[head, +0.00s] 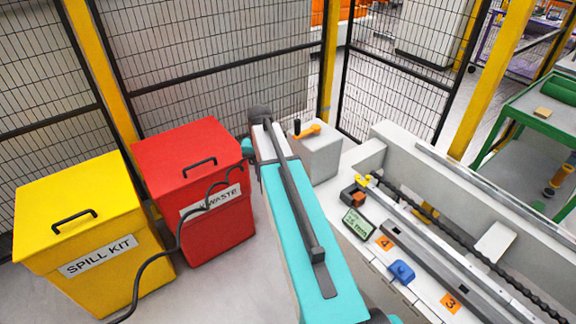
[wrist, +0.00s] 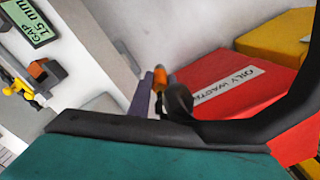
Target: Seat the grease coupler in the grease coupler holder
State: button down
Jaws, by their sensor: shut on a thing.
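In the wrist view my gripper (wrist: 158,78) shows beyond the teal arm cover, with purple-grey fingers shut on a small orange and black part that I take for the grease coupler (wrist: 158,88). A thick black hose (wrist: 262,118) curves up to it from the right. In the head view my arm hides the gripper and coupler. I cannot name the grease coupler holder for sure. A dark block with an orange part (head: 353,196) stands on the pale bench, and it also shows in the wrist view (wrist: 42,75). The held part is apart from this block.
A red waste bin (head: 195,190) and yellow spill kit bin (head: 85,235) stand left, with the black hose in front. A pale box with an orange lever (head: 315,152) stands behind my arm. A gap display (head: 357,224) and blue part (head: 402,271) are on the bench. Mesh fencing closes the back.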

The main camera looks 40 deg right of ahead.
jog(key=s+a+f+n+b, duration=0.1)
jog(key=a+n, duration=0.3)
jog(key=a, duration=0.8)
jog(key=s+a+f+n+b, duration=0.1)
jog(key=s+a+n, duration=0.3)
jog(key=a, duration=0.8)
jog(key=shift+s+f+b, duration=0.15)
jog(key=shift+f+b, duration=0.2)
jog(key=shift+f, duration=0.05)
jog(key=shift+a, duration=0.35)
